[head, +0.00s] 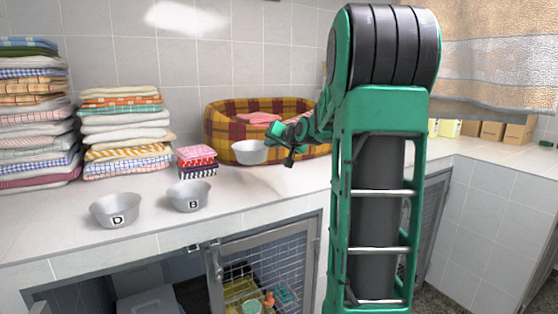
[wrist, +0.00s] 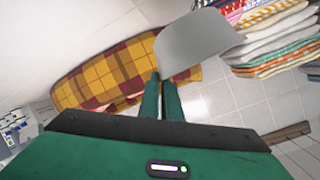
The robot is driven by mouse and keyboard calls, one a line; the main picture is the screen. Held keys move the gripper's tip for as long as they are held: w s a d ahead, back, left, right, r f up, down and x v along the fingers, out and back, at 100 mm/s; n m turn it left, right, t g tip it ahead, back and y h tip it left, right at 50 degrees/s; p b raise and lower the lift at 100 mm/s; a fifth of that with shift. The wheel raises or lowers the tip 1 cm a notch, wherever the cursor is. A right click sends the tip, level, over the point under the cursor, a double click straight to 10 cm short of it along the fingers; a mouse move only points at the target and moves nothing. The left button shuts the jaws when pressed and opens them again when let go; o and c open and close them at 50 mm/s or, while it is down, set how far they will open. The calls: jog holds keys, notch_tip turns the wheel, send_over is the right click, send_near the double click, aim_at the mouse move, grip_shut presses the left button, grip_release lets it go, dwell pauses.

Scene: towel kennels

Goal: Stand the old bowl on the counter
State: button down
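A plain grey metal bowl (head: 249,153) is at the fingertips of my gripper (head: 283,142), in front of the plaid pet bed. In the wrist view the bowl (wrist: 197,44) is large at the top, and the two green fingers (wrist: 161,80) are close together at its edge. The gripper looks shut on the bowl's rim. The bowl looks roughly upright and slightly above the counter (head: 245,192); the gap under it is hard to judge. Two similar bowls stand on the counter, one marked D (head: 115,211) and one marked B (head: 188,196). No letter shows on the held bowl.
Towel stacks (head: 125,135) stand at the back left, with a small stack of folded cloths (head: 197,160) near the bed (head: 222,124). The counter right of bowl B is clear. An open kennel door (head: 265,265) is below. Small boxes (head: 492,130) stand at the right.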

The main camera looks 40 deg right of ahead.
jog(key=shift+s+d+f, duration=0.8)
jog(key=shift+d+f, duration=0.85)
jog(key=shift+f, duration=0.15)
jog(key=shift+s+d+f, duration=0.8)
jog(key=shift+d+f, duration=0.8)
jog(key=shift+f, duration=0.25)
jog(key=shift+s+d+f, duration=0.8)
jog(key=shift+d+f, duration=0.85)
jog(key=shift+f, duration=0.15)
jog(key=c, duration=2)
grip_release()
